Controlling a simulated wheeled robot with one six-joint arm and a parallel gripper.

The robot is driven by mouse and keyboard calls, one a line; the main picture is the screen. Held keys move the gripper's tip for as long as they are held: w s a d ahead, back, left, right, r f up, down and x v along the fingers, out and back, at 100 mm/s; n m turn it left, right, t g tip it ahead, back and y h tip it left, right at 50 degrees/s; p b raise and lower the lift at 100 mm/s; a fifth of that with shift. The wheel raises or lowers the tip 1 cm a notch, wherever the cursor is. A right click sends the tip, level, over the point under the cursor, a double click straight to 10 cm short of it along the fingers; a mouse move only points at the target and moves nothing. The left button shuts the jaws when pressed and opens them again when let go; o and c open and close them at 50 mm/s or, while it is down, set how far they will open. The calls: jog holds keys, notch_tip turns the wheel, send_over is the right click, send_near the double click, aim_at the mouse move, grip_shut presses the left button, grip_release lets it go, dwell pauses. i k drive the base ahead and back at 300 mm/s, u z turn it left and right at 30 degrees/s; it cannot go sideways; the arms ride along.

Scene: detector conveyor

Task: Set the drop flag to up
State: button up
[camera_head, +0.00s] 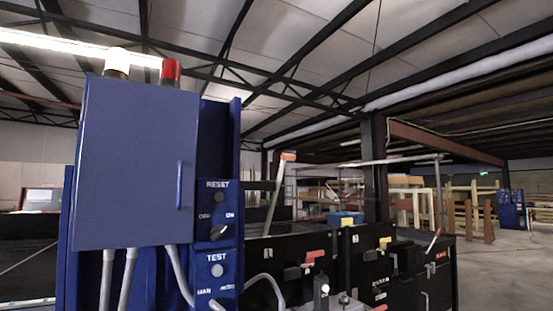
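No part is clearly marked as the drop flag. A pale upright arm with an orange tip (287,157) stands just right of the blue control cabinet (135,165), leaning slightly right. It may be the flag, but I cannot tell for sure. A smaller red-tipped lever (433,241) leans to the right at the far end of the black machine. My gripper is not in view.
The blue panel carries a RESET button (220,197), an OFF/ON switch (218,232) and a TEST button (217,270). Grey conduits (126,278) run below the cabinet. Black machine housings (360,262) with coloured handles fill the lower middle. Open floor (500,275) lies at right.

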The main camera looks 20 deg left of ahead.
aim_at(285, 157)
jog(key=u, duration=0.7)
jog(key=i, duration=0.6)
jog(key=u, duration=0.6)
